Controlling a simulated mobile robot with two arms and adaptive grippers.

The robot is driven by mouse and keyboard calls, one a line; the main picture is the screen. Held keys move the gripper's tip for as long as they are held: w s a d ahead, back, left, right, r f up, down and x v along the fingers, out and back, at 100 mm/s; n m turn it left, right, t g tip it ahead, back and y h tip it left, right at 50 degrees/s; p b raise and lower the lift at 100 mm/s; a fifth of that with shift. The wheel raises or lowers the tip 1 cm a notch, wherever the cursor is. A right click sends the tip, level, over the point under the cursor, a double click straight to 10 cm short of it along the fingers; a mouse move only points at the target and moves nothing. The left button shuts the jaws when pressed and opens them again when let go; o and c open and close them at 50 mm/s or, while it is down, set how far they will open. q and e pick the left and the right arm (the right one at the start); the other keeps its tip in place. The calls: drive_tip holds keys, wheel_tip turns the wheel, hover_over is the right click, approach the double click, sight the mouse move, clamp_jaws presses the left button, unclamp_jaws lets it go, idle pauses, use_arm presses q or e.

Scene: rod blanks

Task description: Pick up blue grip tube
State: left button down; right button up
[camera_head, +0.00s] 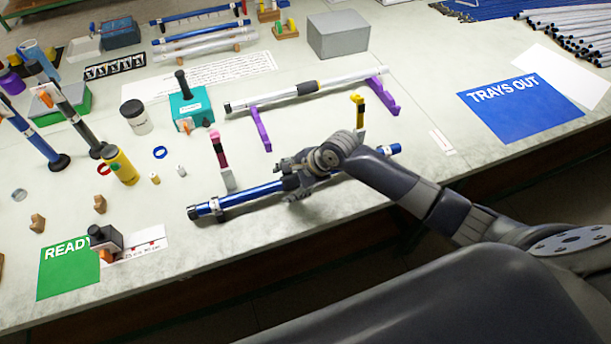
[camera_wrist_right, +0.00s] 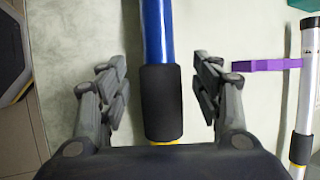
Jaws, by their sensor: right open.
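The blue grip tube (camera_head: 250,195) lies along the front of the table, slanting from lower left up to the right. Its blue shaft (camera_wrist_right: 157,30) and dark grip sleeve (camera_wrist_right: 161,105) show in the right wrist view, with a bit of yellow below the sleeve. My right gripper (camera_head: 297,180) is over the middle of the tube and hides part of it. In the right wrist view, its open fingers (camera_wrist_right: 158,75) stand on either side of the sleeve, with gaps on both sides. My left gripper is not in view.
A white tube (camera_head: 280,97) with a dark band rests on purple supports (camera_head: 261,130) behind the blue tube. A pink and black upright piece (camera_head: 217,150) and a yellow one (camera_head: 358,108) stand close by. The green READY sheet (camera_head: 68,268) is at the front left.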

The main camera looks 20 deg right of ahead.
drive_tip(key=c, duration=1.2)
drive_tip(key=shift+r, duration=0.1)
drive_tip(key=shift+r, duration=0.65)
drive_tip(key=shift+s+a+r+b, duration=0.1)
drive_tip(key=shift+s+r+b, duration=0.2)
drive_tip(key=shift+r, duration=0.2)
drive_tip(key=shift+s+a+r+b, duration=0.1)
drive_tip(key=shift+s+r+b, duration=0.15)
drive_tip(key=shift+r, duration=0.2)
drive_tip(key=s+a, duration=0.1)
drive_tip(key=s, duration=0.3)
drive_tip(key=s+a+r+b, duration=0.1)
drive_tip(key=s, duration=0.4)
drive_tip(key=s+a, duration=0.1)
drive_tip(key=s, duration=0.4)
drive_tip(key=shift+s+a+r+b, duration=0.2)
drive_tip(key=shift+a+r+b, duration=0.1)
drive_tip(key=shift+a+b, duration=0.1)
